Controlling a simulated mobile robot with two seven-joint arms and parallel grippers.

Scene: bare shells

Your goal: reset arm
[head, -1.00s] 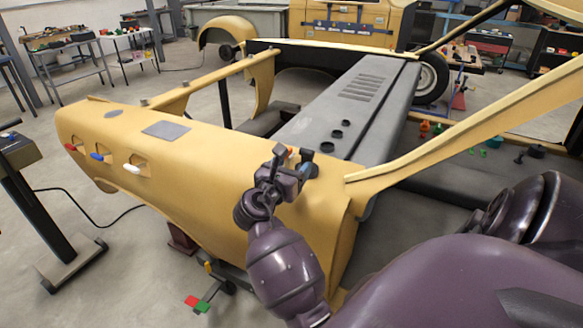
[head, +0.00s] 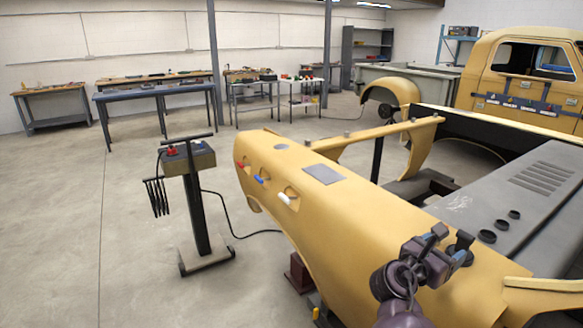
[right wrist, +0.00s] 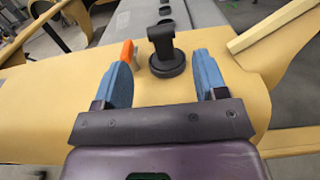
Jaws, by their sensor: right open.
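My right gripper (head: 451,239) is at the lower right of the head view, over the yellow body panel (head: 330,235). In the right wrist view its two blue fingers (right wrist: 163,72) are spread apart with nothing held between them. A black knob-like part (right wrist: 166,50) stands upright on the yellow panel ahead of the fingers, between them in the picture. An orange piece (right wrist: 127,52) shows beside the left finger; whether they touch I cannot tell. My left gripper is not in view.
Red, blue and white handles (head: 287,197) sit on the yellow panel. A dark stand with a control box (head: 188,160) is left of it, its cable running along the floor. Workbenches (head: 150,93) line the back wall. The floor (head: 60,220) at left is clear.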

